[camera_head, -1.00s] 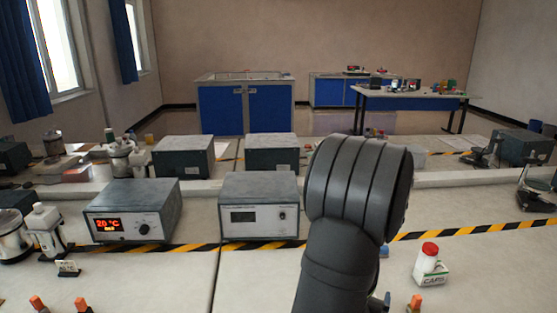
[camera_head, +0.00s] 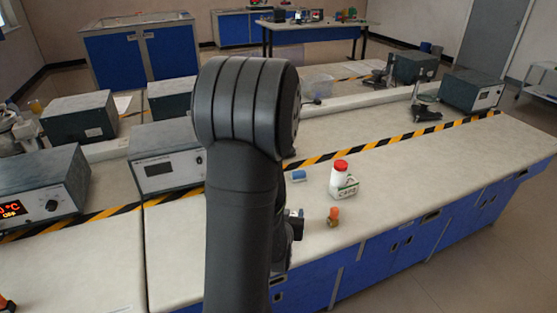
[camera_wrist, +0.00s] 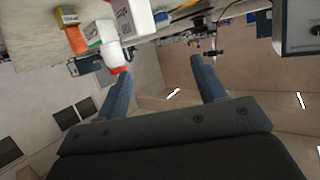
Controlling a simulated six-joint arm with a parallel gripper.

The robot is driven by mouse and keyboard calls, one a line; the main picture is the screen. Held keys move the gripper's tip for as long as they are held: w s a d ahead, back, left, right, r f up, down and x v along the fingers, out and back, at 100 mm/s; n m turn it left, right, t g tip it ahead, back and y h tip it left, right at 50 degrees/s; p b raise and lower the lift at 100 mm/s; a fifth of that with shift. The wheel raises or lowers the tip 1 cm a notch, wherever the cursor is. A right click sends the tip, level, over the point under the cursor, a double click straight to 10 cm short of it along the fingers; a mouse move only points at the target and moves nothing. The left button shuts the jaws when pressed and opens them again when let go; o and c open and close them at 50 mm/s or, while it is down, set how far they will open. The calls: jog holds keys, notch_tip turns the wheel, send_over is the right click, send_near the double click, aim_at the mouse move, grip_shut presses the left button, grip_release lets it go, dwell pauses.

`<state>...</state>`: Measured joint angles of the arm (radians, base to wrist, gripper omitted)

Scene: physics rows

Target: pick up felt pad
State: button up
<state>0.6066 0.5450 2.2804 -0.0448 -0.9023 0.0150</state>
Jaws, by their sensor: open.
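I cannot pick out the felt pad for certain. A small blue item (camera_head: 299,176) lies on the bench just right of my arm in the head view, and I cannot tell whether it is the pad. My gripper (camera_wrist: 160,70) shows in the wrist view with its two blue-grey fingers wide apart and nothing between them. In the head view my own arm hides most of the gripper and part of the bench.
A red-capped white bottle (camera_head: 340,175) stands by a CAPS box (camera_head: 347,190), with an orange-topped item (camera_head: 333,217) nearer the bench's front edge. Instrument boxes (camera_head: 165,160) stand left of my arm. The bench (camera_head: 430,160) is largely clear to the right.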

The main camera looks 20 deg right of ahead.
jog(key=w+d+f+g, duration=0.1)
jog(key=w, duration=0.3)
jog(key=w+d+f+m+y, duration=0.1)
jog(key=w+d, duration=0.1)
jog(key=w, duration=0.2)
jog(key=w+d+f+m+g+y, duration=0.1)
jog(key=w+d, duration=0.1)
jog(key=w, duration=0.3)
jog(key=shift+f+g, duration=0.2)
jog(key=shift+g, duration=0.1)
jog(key=w+d, duration=0.1)
jog(key=w, duration=0.1)
jog(key=w+d+m+g, duration=0.1)
jog(key=w, duration=0.2)
jog(key=w+d+m+g+y, duration=0.1)
jog(key=w, duration=0.1)
jog(key=shift+w+f, duration=0.1)
jog(key=shift+w, duration=0.05)
jog(key=w+d+r+m+g, duration=0.3)
jog(key=w+m+g, duration=0.1)
jog(key=w, duration=0.2)
jog(key=m+g, duration=0.4)
jog(key=m, duration=0.1)
send_near(299, 172)
jog(key=x, duration=1)
jog(key=shift+f, duration=0.15)
jog(key=c, duration=1.1)
